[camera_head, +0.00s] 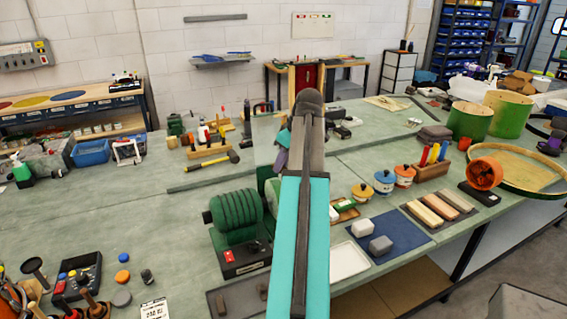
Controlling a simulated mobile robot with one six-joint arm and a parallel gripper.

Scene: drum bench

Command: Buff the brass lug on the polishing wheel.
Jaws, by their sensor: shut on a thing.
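A green bench machine with a ribbed round housing (237,212) and a black switch box (244,258) stands just left of my arm. It looks like the polishing machine. My arm covers its right side, so I cannot make out the wheel's working face. My arm reaches up the middle of the view, and a small purple part (281,158) shows at its left edge; I cannot tell what it is. My gripper is hidden behind the arm. I cannot make out the brass lug anywhere.
Right of my arm lie a white tray (349,262), a blue mat (391,227) with grey blocks, lidded pots (384,182) and polishing bars (437,208). A dark tray (222,300) lies in front of the machine. The bench (130,215) left of the machine has free room.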

